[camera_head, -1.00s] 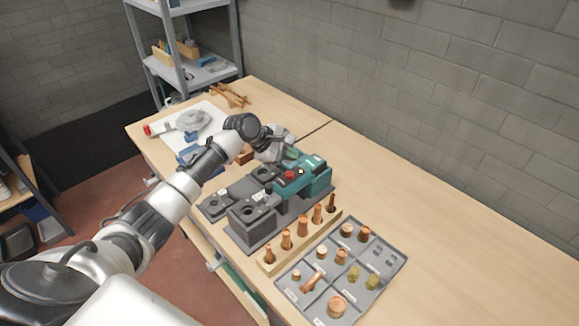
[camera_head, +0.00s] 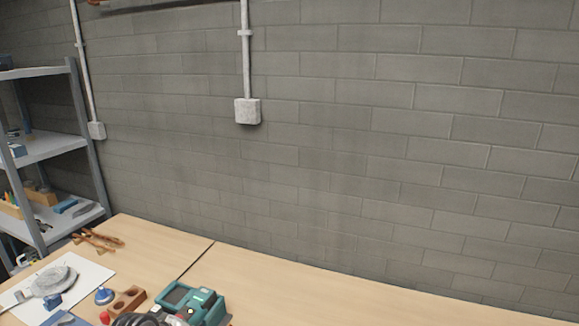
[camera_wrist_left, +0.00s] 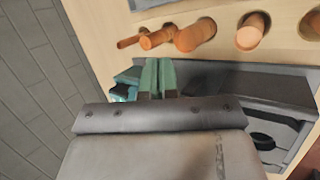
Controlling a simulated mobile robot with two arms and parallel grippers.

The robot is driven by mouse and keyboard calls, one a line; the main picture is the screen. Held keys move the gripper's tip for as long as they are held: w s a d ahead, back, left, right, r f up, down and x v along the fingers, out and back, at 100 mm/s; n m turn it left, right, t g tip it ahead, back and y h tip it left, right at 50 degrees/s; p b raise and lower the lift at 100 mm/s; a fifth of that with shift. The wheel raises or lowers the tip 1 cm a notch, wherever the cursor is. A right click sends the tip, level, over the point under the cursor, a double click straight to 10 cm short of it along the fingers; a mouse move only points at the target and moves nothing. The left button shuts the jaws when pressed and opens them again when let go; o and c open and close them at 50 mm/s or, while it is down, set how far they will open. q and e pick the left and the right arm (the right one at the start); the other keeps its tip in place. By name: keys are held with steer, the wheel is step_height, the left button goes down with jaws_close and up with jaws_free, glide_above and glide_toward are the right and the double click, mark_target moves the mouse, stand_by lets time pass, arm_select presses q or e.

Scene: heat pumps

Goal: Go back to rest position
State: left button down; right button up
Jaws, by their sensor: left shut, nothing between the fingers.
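My left gripper (camera_wrist_left: 158,78) shows in the left wrist view. Its two green fingers lie side by side, shut, with nothing held between them. In that view it is over the bench, with the row of copper pieces (camera_wrist_left: 195,35) beyond the fingertips and the grey machine (camera_wrist_left: 265,95) to the right. In the head view only a dark part of my left arm shows at the bottom edge; the fingers are out of frame. My right gripper is in neither view.
The teal device (camera_head: 190,303) stands on the wooden bench (camera_head: 275,285) at the bottom of the head view, near a wooden block with holes (camera_head: 126,301). Copper pipes (camera_head: 97,240) lie at the back left. A metal shelf (camera_head: 48,150) stands left; the block wall (camera_head: 400,150) is behind.

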arm_select(q)
steer(key=s+d+f+m+g+y, duration=0.1)
steer(key=s+d+f+m, duration=0.2)
steer(key=s, duration=0.4)
steer(key=s+d+f+m+y, duration=0.1)
steer(key=s+d+m, duration=0.2)
steer(key=s+m, duration=0.35)
steer(key=s+a+r+m+y, duration=0.2)
steer(key=s, duration=0.6)
steer(key=s+a+r+m+y, duration=0.1)
steer(key=s+r+m, duration=0.15)
steer(key=s, duration=0.55)
step_height(320, 180, down, 31)
steer(key=g+b, duration=0.2)
steer(key=b, duration=0.3)
steer(key=s+a+f+b, duration=0.3)
steer(key=s+f+b, duration=0.2)
steer(key=s+f, duration=1.2)
step_height(320, 180, down, 4)
steer(key=shift+f+g, duration=0.1)
steer(key=shift+g, duration=0.3)
